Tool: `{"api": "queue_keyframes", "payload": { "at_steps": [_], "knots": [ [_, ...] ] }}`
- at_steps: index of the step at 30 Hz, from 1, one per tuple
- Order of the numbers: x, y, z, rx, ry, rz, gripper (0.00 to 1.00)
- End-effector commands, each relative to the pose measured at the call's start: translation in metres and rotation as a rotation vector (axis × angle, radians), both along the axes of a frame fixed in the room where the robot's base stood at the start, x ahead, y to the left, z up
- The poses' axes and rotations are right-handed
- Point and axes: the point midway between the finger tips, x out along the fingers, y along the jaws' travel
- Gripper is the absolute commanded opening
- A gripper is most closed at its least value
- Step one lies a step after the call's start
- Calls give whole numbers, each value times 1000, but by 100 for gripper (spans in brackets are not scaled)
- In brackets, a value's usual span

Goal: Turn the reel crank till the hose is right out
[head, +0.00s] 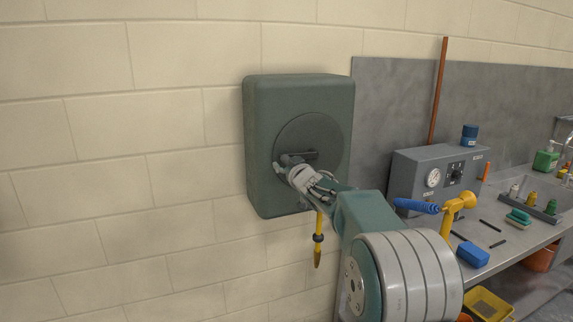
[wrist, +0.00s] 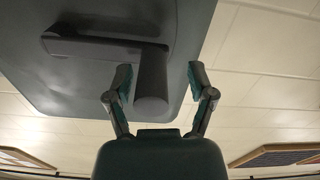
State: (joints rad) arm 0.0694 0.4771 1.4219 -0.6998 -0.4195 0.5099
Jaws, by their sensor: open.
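The hose reel (head: 258,150) is a green box on the block wall with a dark round disc on its front. The crank (head: 312,154) is a dark arm on that disc; in the wrist view the crank arm (wrist: 100,48) ends in a round handle (wrist: 151,85). The hose (head: 319,222) shows as a short yellow length with a nozzle hanging below the reel. My gripper (head: 285,165) is at the disc. In the wrist view my gripper (wrist: 158,82) is open, with one finger on each side of the handle and gaps showing on both sides.
A bench (head: 510,235) stands to the right with a grey gauge box (head: 408,175), a blue-handled yellow tool (head: 455,208), a blue block (head: 472,254) and bottles. A brown pole (head: 438,95) leans behind it. The wall left of the reel is clear.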

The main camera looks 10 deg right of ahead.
Motion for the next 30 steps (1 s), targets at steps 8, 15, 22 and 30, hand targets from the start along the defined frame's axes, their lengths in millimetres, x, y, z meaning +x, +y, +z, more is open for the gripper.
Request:
{"api": "queue_keyframes", "payload": {
  "at_steps": [8,15,22,30],
  "knots": [
    [1,0,0,-1,0,-1,71],
    [1,0,0,-1,0,-2,0],
    [2,1,-1,-10,-2,0,0],
    [2,1,-12,-102,-18,1,0]
  ]
}}
